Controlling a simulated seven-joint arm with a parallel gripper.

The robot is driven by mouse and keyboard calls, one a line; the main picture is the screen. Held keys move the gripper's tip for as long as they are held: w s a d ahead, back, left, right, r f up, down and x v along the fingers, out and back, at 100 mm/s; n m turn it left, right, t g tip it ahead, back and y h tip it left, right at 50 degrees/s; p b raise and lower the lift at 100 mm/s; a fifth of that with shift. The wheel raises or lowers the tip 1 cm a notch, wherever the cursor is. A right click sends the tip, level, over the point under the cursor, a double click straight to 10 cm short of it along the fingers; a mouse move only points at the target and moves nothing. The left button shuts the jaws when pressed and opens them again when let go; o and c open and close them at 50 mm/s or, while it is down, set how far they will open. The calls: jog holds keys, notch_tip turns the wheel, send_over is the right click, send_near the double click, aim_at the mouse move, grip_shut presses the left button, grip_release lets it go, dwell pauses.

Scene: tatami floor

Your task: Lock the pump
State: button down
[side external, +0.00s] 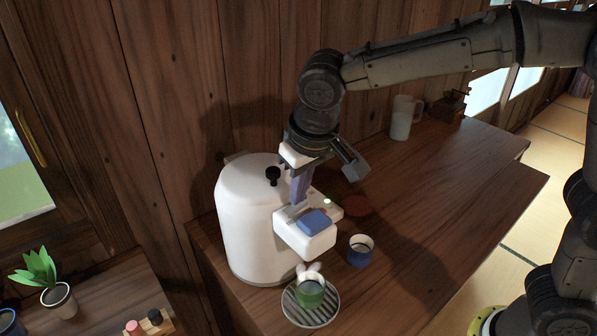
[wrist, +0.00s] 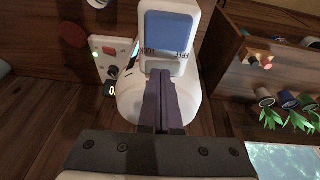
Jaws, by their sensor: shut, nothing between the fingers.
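The white pump pot (side external: 250,225) stands on the wooden counter, with a blue push pad (side external: 314,221) on its spout head. The blue pad also shows in the wrist view (wrist: 170,37). Below it is lettering, red at the left and dark at the right, reading like "LOCK" and "FREE". My gripper (side external: 296,208) is shut and empty, pointing down at the spout head just behind the pad. I cannot tell whether the fingers touch the head.
A blue-and-white cup (side external: 360,250) stands to the right. A panel (wrist: 105,50) with a green light sits beside the pot. A pitcher (side external: 403,118) stands farther back.

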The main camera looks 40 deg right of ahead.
jog(key=w+a+v, duration=0.1)
jog(key=v, duration=1.2)
jog(key=shift+a+r, duration=0.25)
jog(key=shift+a, duration=0.15)
